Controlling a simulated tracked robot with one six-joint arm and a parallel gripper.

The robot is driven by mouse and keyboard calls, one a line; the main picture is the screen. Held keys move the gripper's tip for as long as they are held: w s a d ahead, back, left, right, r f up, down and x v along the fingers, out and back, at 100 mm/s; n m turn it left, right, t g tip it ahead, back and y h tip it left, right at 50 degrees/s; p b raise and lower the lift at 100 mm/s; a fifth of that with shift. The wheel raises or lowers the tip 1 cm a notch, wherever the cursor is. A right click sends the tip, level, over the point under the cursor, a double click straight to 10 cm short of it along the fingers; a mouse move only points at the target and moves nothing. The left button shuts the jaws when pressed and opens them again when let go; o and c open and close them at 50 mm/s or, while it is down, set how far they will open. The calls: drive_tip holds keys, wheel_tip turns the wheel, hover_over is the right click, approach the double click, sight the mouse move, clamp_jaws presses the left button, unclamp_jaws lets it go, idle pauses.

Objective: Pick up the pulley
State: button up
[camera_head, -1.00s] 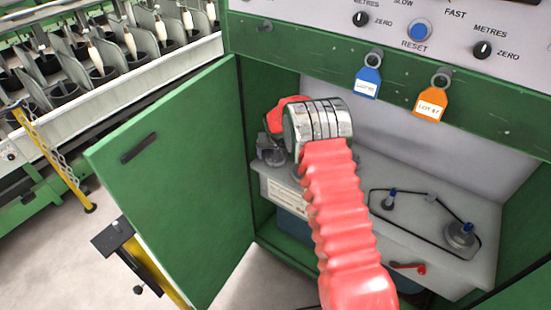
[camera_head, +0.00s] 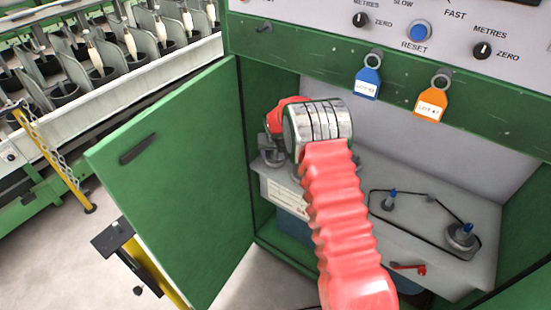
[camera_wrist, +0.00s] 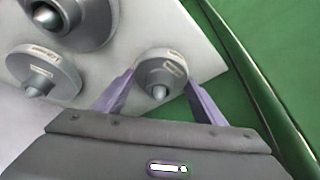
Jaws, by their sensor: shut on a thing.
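A small grey round pulley (camera_wrist: 151,71) with a pale label and a shiny centre tip sits between the two purple fingers of my gripper (camera_wrist: 159,79) in the wrist view. The fingers are closed on its sides. It is over or at the edge of a pale panel; I cannot tell whether it touches the panel. In the head view my red-sleeved arm reaches into the open green cabinet and hides most of the gripper. The held pulley cannot be made out there.
Two other grey pulleys, one middle-sized (camera_wrist: 43,82) and one larger (camera_wrist: 68,18), lie left in the wrist view. The green cabinet door (camera_head: 175,180) stands open at left. A belt runs around posts on the grey shelf (camera_head: 400,225). Blue (camera_head: 367,84) and orange (camera_head: 431,104) tags hang above.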

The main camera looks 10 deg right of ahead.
drive_tip(key=shift+r, duration=0.15)
wheel_tip(320, 180, up, 10)
drive_tip(key=shift+f, duration=0.1)
idle(0.4)
idle(0.6)
drive_tip(key=shift+r, duration=0.5)
drive_tip(key=s+r, duration=0.3)
drive_tip(key=s, duration=0.8)
drive_tip(key=s+r+n, duration=0.1)
drive_tip(key=s+r, duration=0.2)
drive_tip(key=s, duration=0.9)
drive_tip(key=shift+d+n+y, duration=0.15)
drive_tip(key=shift+n+y, duration=0.15)
